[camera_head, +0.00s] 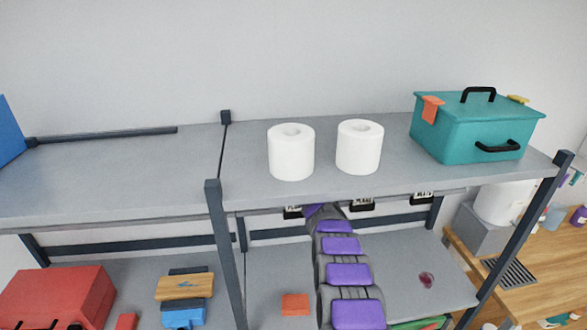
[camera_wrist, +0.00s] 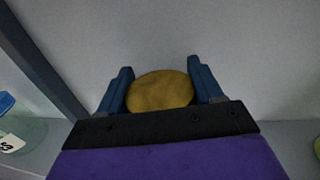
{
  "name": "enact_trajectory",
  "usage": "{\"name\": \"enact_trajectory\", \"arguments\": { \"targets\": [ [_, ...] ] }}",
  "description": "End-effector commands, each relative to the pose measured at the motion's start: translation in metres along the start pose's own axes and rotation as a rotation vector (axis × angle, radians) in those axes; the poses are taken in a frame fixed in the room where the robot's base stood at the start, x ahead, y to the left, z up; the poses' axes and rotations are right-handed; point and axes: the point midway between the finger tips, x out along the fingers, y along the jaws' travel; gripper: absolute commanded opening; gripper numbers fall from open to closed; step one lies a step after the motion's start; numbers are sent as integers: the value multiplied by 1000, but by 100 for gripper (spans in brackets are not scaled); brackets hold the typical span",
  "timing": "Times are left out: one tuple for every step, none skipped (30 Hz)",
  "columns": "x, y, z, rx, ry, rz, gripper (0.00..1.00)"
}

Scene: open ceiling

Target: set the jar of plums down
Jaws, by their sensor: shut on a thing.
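In the wrist view, my gripper (camera_wrist: 160,76) has its two blue fingers closed around a round, dull gold lid (camera_wrist: 160,92). It appears to be the top of the jar of plums. The jar's body and base are hidden, so I cannot tell whether it touches the shelf. In the head view, my purple and grey arm reaches under the upper shelf (camera_head: 400,182), which hides the gripper and the jar. A small label (camera_head: 293,212), partly readable as "PLUM", hangs at the shelf edge just left of my arm.
Two more labels (camera_head: 362,204) (camera_head: 424,197) are to the right. A blue-lidded jar (camera_wrist: 20,128) stands left of my gripper, beyond a dark post (camera_wrist: 42,60). White rolls (camera_head: 291,155) and a teal box (camera_head: 470,130) sit above.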

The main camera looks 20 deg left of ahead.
Motion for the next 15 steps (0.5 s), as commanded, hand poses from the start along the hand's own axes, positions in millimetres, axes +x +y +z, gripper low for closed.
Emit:
{"name": "enact_trajectory", "arguments": {
  "targets": [
    [2,2,3,-1,-1,1,10],
    [3,4,-3,-1,0,3,10],
    [3,4,-12,0,2,3,10],
    [3,5,-18,-1,2,4,10],
    [3,5,-23,-2,2,4,10],
    [3,5,-28,-1,2,4,10],
    [3,5,-30,-1,1,5,10],
    [3,5,-32,-2,0,5,10],
    [2,4,-34,-2,-2,4,10],
    [2,3,-34,-1,-2,3,10],
    [1,2,-34,0,-3,3,10],
    [0,0,-34,1,-2,2,10],
    [0,-1,-34,2,-2,2,10],
    [-1,-1,-34,2,-3,2,10],
    [-1,-2,-34,3,-2,1,10]
  ]
}}
